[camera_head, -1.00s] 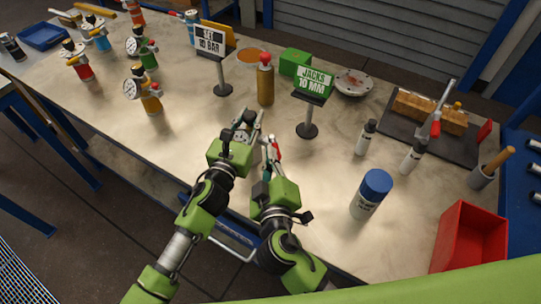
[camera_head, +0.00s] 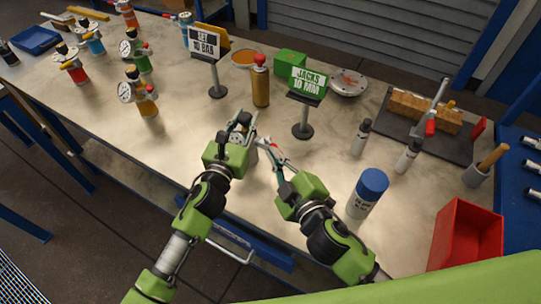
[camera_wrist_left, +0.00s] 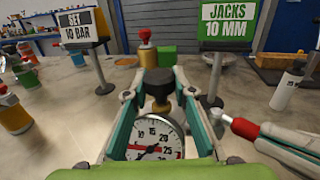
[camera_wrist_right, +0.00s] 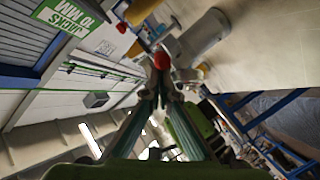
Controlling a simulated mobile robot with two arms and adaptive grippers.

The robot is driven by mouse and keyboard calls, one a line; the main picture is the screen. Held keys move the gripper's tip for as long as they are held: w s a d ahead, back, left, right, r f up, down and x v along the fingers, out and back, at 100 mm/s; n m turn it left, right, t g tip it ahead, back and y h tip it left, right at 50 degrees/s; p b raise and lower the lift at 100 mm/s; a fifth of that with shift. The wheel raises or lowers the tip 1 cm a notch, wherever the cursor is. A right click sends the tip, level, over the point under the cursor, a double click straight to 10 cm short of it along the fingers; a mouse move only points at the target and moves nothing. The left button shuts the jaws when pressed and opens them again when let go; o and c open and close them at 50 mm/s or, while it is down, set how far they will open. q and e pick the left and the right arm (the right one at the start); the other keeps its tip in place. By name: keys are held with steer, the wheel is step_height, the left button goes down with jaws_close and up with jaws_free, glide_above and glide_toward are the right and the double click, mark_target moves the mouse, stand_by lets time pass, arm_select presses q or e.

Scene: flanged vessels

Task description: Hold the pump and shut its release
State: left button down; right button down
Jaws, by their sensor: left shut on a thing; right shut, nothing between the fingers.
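The pump shows in the left wrist view as a black knob (camera_wrist_left: 158,80) above a round white gauge (camera_wrist_left: 157,140). My left gripper (camera_head: 241,124) is shut on it, one finger on each side; its fingers also show in the left wrist view (camera_wrist_left: 158,100). The pump's release, a lever with a red grip (camera_wrist_left: 240,127), sticks out to the right. My right gripper (camera_head: 265,146) is shut and empty beside the pump, close to the lever. In the right wrist view, the red lever end (camera_wrist_right: 161,61) lies just past its fingertips (camera_wrist_right: 161,78); I cannot tell whether they touch.
A brown bottle with a red cap (camera_head: 260,84), a "Jacks 10 mm" sign (camera_head: 307,82) and a "Set 10 bar" sign (camera_head: 206,45) stand behind. A blue-capped can (camera_head: 367,194) and a red bin (camera_head: 467,238) are right. Several gauged pumps stand far left.

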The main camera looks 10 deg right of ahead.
steer(key=shift+w+d+n+g+y, duration=0.25)
steer(key=shift+d+n+y, duration=0.2)
steer(key=shift+d+y, duration=0.15)
steer(key=shift+w+d+n+g+y, duration=0.3)
steer(key=shift+d+n+y, duration=0.2)
steer(key=shift+d+y, duration=0.1)
steer(key=shift+w+d+n+g+y, duration=0.25)
steer(key=shift+d+n+y, duration=0.2)
steer(key=shift+d+y, duration=0.15)
steer(key=shift+d, duration=0.15)
step_height(320, 180, up, 10)
steer(key=shift+r, duration=0.15)
steer(key=shift+a, duration=0.2)
stand_by(0.9)
arm_select(q)
steer(key=c, duration=1.6)
jaws_free()
steer(key=shift+s, duration=0.1)
